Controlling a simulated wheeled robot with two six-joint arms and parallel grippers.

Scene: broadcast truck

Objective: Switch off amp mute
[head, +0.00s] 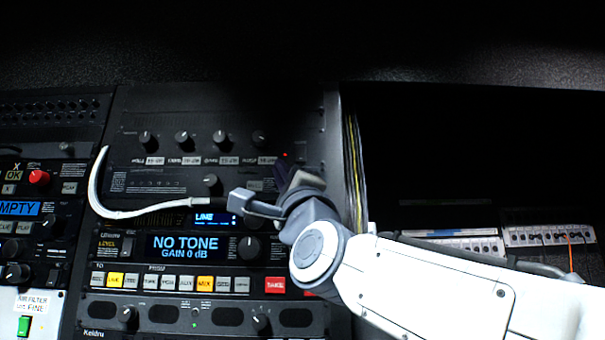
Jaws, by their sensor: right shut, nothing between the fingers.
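The rack panel with a row of knobs (183,138) and small labelled keys stands in front of me. A small red light (285,155) glows near its right side. My right gripper (283,168) is shut and empty, its dark fingertips right at the panel just below that light. I cannot tell whether they touch it. The gripper and wrist hide the part of the panel behind them. No label reading amp mute can be made out. The display below (185,246) reads NO TONE, GAIN 0 dB. My left gripper is not in view.
A row of keys (160,282), some lit yellow and one red, runs under the display. A white cable (97,190) loops across the panel's left. A red knob (39,177) and a green switch (24,325) sit farther left. Yellow cables (356,165) hang at right beside a dark opening.

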